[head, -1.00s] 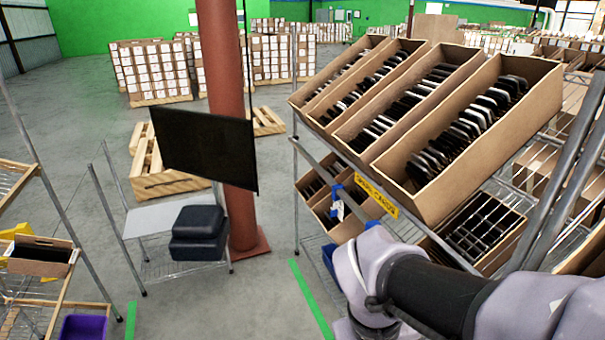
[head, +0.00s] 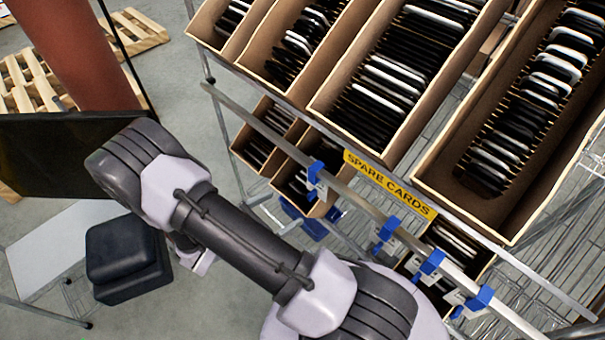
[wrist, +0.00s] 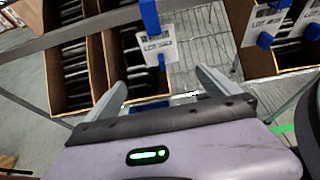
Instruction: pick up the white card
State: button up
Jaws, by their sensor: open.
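Several white cards hang from blue clips on the rail of the shelf rack. In the wrist view, one white card (wrist: 155,50) marked "LOT" hangs upright below a blue clip, ahead of my gripper (wrist: 160,81). My gripper is open and empty, its fingers spread to either side below the card, apart from it. Another white card (wrist: 266,22) hangs to the right. In the head view, a white card (head: 314,188) shows small at the left clip. Which card is meant, I cannot tell.
Tilted cartons (head: 352,125) full of dark and white cards sit above the rail, with more cartons (wrist: 68,95) below. A yellow "SPARE CARDS" label (head: 389,184) is on the shelf edge. A dark panel (head: 60,155) and black case (head: 125,258) are at left.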

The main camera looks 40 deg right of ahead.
aim_at(308, 196)
jog(key=b+x, duration=0.1)
jog(key=x, duration=0.3)
jog(key=b+x, duration=0.1)
jog(key=x, duration=0.4)
jog(key=b+x, duration=0.1)
jog(key=x, duration=0.4)
jog(key=shift+s+a+f, duration=0.15)
jog(key=shift+s+f, duration=0.05)
jog(key=shift+f, duration=0.05)
jog(key=shift+c, duration=0.4)
jog(key=c, duration=1.7)
